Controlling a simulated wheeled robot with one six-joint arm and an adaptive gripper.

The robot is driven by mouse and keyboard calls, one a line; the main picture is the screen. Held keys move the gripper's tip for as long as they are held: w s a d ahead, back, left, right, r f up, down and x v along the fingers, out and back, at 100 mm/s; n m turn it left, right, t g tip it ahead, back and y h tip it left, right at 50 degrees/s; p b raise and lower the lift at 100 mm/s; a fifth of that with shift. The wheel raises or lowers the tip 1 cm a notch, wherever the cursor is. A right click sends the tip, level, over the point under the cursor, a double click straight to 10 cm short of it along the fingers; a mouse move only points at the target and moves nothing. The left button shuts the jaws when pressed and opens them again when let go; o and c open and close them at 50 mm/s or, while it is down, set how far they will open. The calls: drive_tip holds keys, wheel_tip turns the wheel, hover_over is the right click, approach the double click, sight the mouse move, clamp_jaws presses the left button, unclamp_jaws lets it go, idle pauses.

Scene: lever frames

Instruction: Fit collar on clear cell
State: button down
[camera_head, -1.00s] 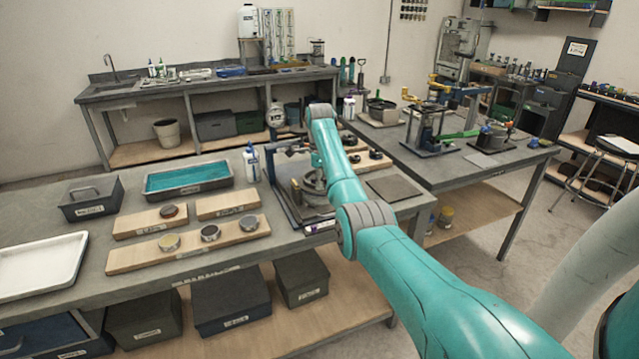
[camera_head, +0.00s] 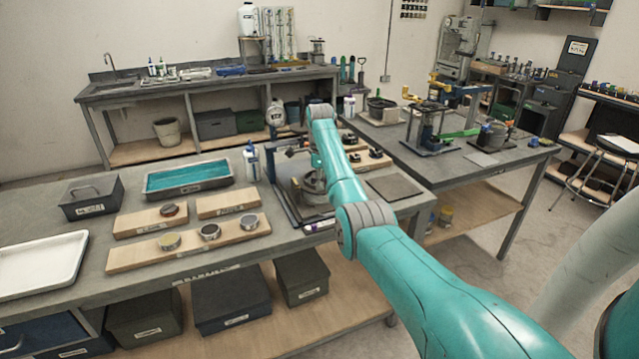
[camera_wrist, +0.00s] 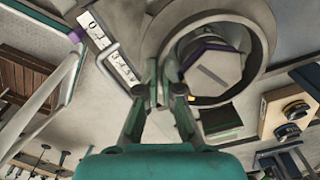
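In the wrist view, the two fingers of my gripper (camera_wrist: 163,92) reach up to the near-left edge of a thick grey ring (camera_wrist: 258,38). A hexagonal grey piece with a slot (camera_wrist: 213,70) sits inside the ring. The fingertips are a small gap apart at the ring's wall; I cannot tell whether they are closed on it. In the head view, my arm hides the gripper and part of the fixture (camera_head: 283,205) with a round grey part (camera_head: 312,190). I cannot make out which piece is the collar or the clear cell.
Small round parts, including a grey one (camera_head: 210,231), stand on a wooden board (camera_head: 140,257) left of the fixture. A flat dark plate (camera_head: 394,188) lies to the right.

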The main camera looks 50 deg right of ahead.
drive_tip(key=c, duration=1.2)
unclamp_jaws()
drive_tip(key=shift+c, duration=0.2)
drive_tip(key=shift+r, duration=0.1)
